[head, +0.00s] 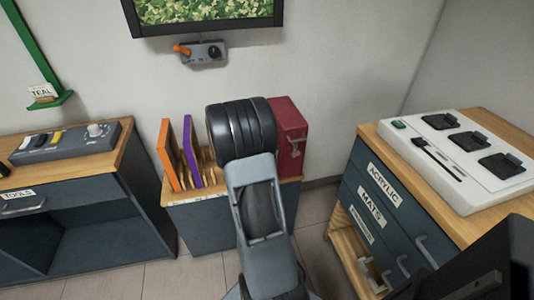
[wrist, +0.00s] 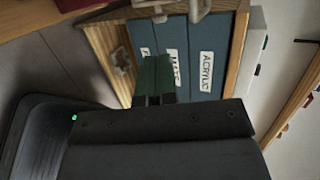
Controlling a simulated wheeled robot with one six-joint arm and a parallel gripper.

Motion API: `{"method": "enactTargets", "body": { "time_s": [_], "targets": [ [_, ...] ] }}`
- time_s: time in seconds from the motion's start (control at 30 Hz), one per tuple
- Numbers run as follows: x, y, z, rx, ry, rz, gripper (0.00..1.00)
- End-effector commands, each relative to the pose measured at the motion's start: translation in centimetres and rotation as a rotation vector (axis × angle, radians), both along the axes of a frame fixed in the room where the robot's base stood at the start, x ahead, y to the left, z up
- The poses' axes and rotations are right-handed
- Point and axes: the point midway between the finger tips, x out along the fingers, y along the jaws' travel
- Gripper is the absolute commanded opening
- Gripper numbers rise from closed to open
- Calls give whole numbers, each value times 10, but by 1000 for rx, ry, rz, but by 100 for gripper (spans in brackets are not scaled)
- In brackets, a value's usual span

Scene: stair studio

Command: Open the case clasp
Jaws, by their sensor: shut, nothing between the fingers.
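A red case (head: 290,125) stands upright on the low wooden-topped cabinet against the wall in the head view. Its metal clasp (head: 295,148) is on the side facing me; the clasp is too small to tell whether it is latched. My arm covers the case's left part. My gripper (wrist: 154,62) shows in the wrist view with its green fingers shut and empty. It points toward the labelled drawer unit, away from the case.
An orange panel (head: 170,155) and a purple panel (head: 192,152) stand in a rack left of my arm. The drawer unit (head: 375,215) at right carries a white device (head: 445,185); a lower wooden drawer is partly open. A tools bench (head: 120,150) stands at left.

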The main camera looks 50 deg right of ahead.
Motion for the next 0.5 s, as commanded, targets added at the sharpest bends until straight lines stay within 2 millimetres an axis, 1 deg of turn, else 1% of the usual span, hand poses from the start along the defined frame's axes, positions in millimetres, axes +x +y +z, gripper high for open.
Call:
{"method": "enactTargets", "body": {
  "time_s": [0.03,0.2,0.3,0.5],
  "targets": [
    [-5,-9,-8,1,0,-5,0],
    [-15,-35,-21,0,-1,-4,0],
    [-20,-48,-28,0,-1,-4,0],
    [-27,-67,-37,0,-1,-2,0]
  ]
}}
